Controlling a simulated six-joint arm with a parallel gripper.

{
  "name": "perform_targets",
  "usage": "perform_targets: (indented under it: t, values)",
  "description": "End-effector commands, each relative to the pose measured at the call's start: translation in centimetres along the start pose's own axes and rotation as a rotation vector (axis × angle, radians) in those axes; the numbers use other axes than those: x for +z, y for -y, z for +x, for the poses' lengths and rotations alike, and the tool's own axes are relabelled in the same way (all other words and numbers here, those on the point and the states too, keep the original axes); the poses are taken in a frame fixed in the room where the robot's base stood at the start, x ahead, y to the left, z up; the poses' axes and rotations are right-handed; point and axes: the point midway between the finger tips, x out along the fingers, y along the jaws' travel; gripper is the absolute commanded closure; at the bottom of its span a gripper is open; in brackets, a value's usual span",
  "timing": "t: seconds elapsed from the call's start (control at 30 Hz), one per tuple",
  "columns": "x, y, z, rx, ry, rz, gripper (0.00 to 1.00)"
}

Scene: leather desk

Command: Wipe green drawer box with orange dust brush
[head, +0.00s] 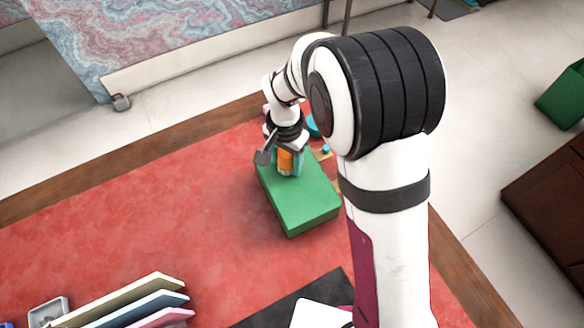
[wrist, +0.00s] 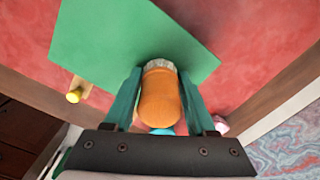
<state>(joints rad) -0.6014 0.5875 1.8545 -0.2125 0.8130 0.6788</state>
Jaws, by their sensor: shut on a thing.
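The green drawer box (head: 302,207) lies on the red leather desk top in the head view, near the far wooden edge. It fills the upper middle of the wrist view (wrist: 110,50). My gripper (head: 289,160) is over the far end of the box. It is shut on the orange dust brush (wrist: 160,97), whose orange body sits between the two teal fingers. The pale bristles face the green box top and appear to touch it, though exact contact is hard to tell. The brush also shows in the head view (head: 286,162), partly hidden by the gripper.
A yellow knob (wrist: 75,96) sticks out beside the box edge. Small teal objects (head: 313,125) lie behind the gripper. A file rack (head: 130,305) and a grey tray (head: 48,312) stand at the front left. A black mat (head: 305,297) lies in front. The desk's left middle is clear.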

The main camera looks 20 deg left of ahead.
Motion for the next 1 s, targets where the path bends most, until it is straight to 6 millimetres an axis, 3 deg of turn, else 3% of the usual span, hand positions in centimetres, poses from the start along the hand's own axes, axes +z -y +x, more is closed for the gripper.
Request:
perform_targets:
  t: [0.23, 1.0]
  values:
    - [-0.9, 1.6, 0.0, 0.001, 0.001, 0.001, 0.96]
    - [2.7, -4.6, 0.0, 0.001, 0.001, 0.001, 0.96]
